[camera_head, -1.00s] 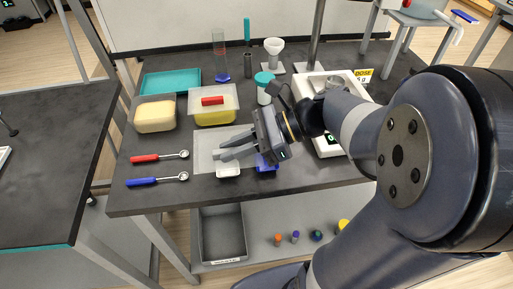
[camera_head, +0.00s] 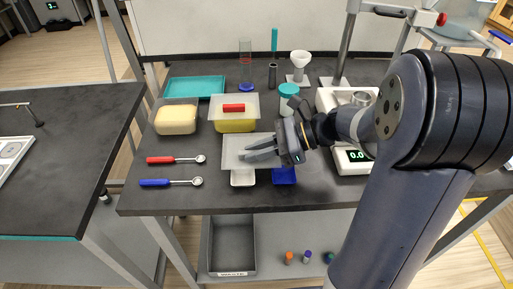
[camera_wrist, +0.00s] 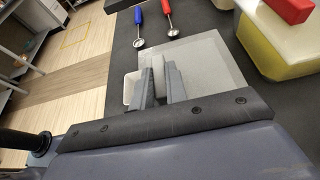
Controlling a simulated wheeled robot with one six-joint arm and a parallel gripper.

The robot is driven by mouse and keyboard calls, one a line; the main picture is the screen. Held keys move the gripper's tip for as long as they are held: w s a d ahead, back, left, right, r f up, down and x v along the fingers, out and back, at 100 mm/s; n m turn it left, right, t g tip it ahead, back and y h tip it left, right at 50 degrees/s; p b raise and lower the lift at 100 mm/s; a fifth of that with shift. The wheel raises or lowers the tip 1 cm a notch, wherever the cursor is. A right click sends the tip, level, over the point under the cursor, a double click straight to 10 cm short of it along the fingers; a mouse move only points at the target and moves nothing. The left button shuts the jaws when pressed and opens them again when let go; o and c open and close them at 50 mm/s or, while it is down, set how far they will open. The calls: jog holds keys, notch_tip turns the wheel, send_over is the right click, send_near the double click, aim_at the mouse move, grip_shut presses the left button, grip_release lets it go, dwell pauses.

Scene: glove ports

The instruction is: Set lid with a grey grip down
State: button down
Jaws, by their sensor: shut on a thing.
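The lid with a grey grip is a flat, translucent pale sheet (camera_head: 264,142) over the front middle of the dark table. My gripper (camera_head: 243,154) reaches in from the right and is shut on its grey grip, which the fingers partly hide. In the wrist view the lid (camera_wrist: 205,62) lies level beyond my fingertips (camera_wrist: 163,72), with the grip between them. I cannot tell whether the lid touches the table or hangs just above it.

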jog(key=shift+w+f, duration=0.6)
jog(key=shift+w, duration=0.25)
jog(key=shift+w+f, duration=0.6)
jog(key=shift+w, duration=0.2)
jog(key=shift+f, duration=0.1)
jog(key=c, duration=1.4)
grip_release()
jog(key=shift+d+r, duration=0.15)
jog(key=shift+r, duration=0.05)
jog(key=v, duration=1.1)
jog(key=shift+s+d, duration=0.1)
jog(key=shift+d, duration=0.3)
